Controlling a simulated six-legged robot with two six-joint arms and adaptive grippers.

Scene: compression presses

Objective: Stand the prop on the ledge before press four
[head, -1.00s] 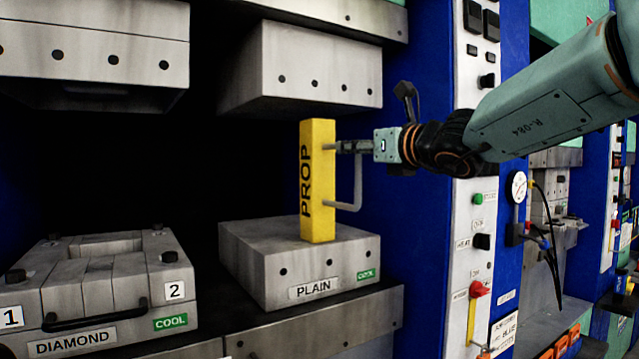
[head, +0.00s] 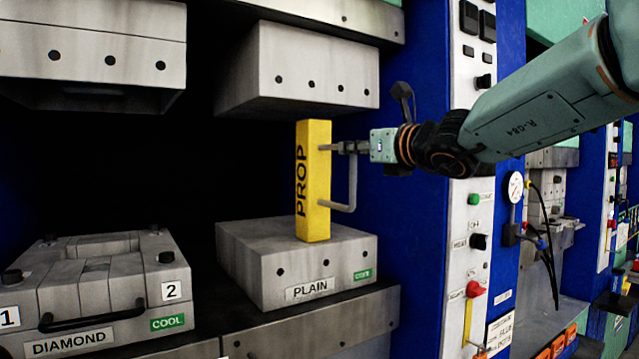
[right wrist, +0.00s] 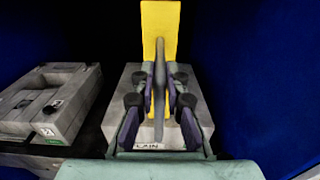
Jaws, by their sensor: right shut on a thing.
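The prop (head: 315,200) is a yellow upright block with "PROP" lettered on its side and a grey bar handle on its right. It stands upright over the lower block labelled PLAIN (head: 270,262), its bottom end at the block's top face; I cannot tell if it touches. My right gripper (head: 340,147) is shut on the prop's handle at its upper end. In the right wrist view the fingers (right wrist: 160,100) close around the grey handle with the yellow prop (right wrist: 160,30) beyond. My left gripper is not in view.
An upper press block (head: 300,75) hangs above the prop. At left, a DIAMOND mould (head: 75,285) marked COOL sits on the dark shelf. A blue column with a control panel (head: 478,220) stands right of the press. A ledge front (head: 310,328) runs below the PLAIN block.

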